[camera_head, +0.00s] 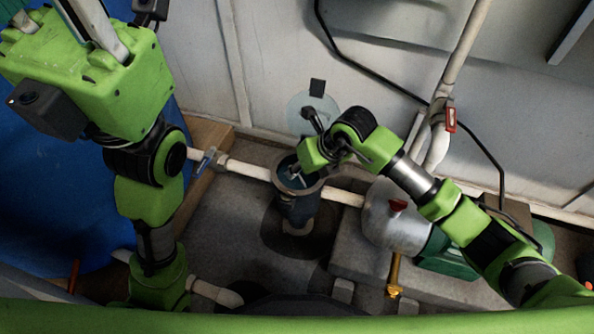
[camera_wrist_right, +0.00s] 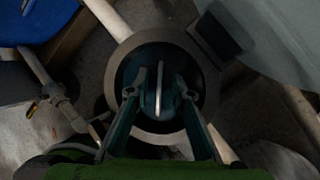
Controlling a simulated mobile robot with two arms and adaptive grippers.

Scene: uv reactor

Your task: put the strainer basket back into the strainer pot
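The strainer pot (camera_head: 297,208) is a dark upright housing in the middle of the head view, joined to white pipes. Its pale round rim (camera_wrist_right: 113,100) shows from above in the wrist view. A teal strainer basket (camera_wrist_right: 152,98) with a thin pale upright bar appears inside the rim; how deep it sits is hard to tell. My right gripper (camera_wrist_right: 160,92) points down over the pot opening. Its fingers look apart, one on each side of the bar, with no clear contact. In the head view my right gripper (camera_head: 294,175) partly covers the opening. My left gripper is out of view.
A translucent disc (camera_head: 297,107) is behind the pot near the wall. A blue-handled valve (camera_head: 206,161) is on the left pipe. A silver and green pump (camera_head: 388,222) stands to the right. Grey floor (camera_head: 225,235) is clear left of the pot.

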